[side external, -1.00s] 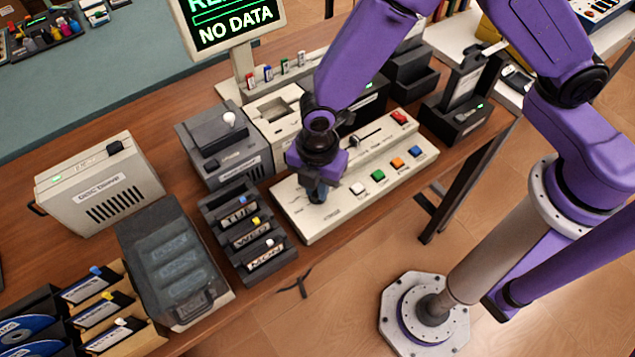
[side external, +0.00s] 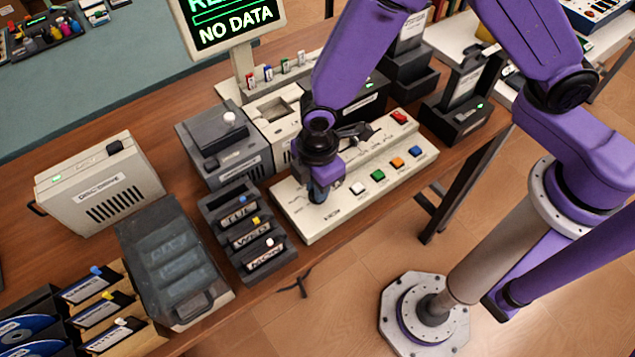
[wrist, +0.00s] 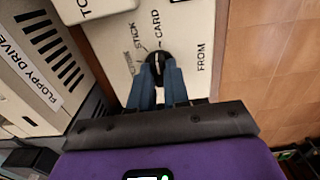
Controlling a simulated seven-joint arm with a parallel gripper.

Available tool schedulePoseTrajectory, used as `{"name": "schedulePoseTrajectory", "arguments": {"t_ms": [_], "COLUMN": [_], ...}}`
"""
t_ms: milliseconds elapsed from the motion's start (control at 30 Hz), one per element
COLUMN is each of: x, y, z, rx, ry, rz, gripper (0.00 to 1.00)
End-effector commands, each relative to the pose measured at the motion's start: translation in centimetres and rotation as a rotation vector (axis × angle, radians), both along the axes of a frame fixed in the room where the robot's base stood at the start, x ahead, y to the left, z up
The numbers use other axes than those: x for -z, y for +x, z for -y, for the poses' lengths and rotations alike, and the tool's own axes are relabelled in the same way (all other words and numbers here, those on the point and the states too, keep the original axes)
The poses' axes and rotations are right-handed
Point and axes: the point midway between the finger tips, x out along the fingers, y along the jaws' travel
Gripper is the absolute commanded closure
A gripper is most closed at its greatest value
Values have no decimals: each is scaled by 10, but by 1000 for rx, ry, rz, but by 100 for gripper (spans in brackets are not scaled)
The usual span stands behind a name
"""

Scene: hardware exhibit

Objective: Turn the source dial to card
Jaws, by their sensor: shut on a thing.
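The source dial (wrist: 154,66) is a small black knob on the cream panel (wrist: 196,84), with "STICK", "CARD" and another partly hidden label around it and "FROM" beside it. Its pale ridge points roughly up the wrist view, towards the "CARD" mark; the exact angle is hard to read. My gripper (wrist: 156,72) has its blue fingers shut on the dial, one on each side. In the side view my gripper (side external: 318,194) points down at the left end of the cream panel (side external: 300,228), and hides the dial there.
White, green, orange and blue buttons (side external: 377,175) and a red switch (side external: 399,116) are on the panel to the right. A grey drive box (side external: 222,145) is behind. The monitor (side external: 232,25) reads "NO DATA".

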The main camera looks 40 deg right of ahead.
Motion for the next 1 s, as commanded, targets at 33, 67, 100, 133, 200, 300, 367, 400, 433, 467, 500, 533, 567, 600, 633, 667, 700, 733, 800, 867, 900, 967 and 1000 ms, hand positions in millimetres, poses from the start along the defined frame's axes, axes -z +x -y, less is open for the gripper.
{"name": "schedulePoseTrajectory", "arguments": {"t_ms": [33,67,100,133,200,300,367,400,433,467,500,533,567,600,633,667,700,733,800,867,900,967,1000], "x": [0,0,0,0,0,0,0,0,0,0,0,0,0,0,0,0,0,0,0,0,0,0,0], "y": [0,0,-1,0,0,0,0,0,0,0,0,0,0,0,0,0,0,0,0,0,0,0,0], "z": [0,0,0,0,1,0,0,1,1,1,1,1,1,1,1,1,1,1,1,1,1,1,1], "rx": [31,49,70,87,120,154,169,178,183,187,191,194,195,197,198,198,199,199,199,199,199,199,199], "ry": [-1,-1,-2,-2,-2,-2,-2,-2,-2,-2,-2,-2,-2,-2,-2,-2,-2,-2,-1,-1,-1,-1,-1], "rz": [-1,-1,-1,-1,-1,-1,-1,-1,-1,-1,-1,-1,-1,-1,-1,-1,-1,-1,-1,-1,-1,-1,-1], "gripper": [100,100,100,100,100,100,100,100,100,100,100,100,100,100,100,100,100,100,100,100,100,68,58]}}
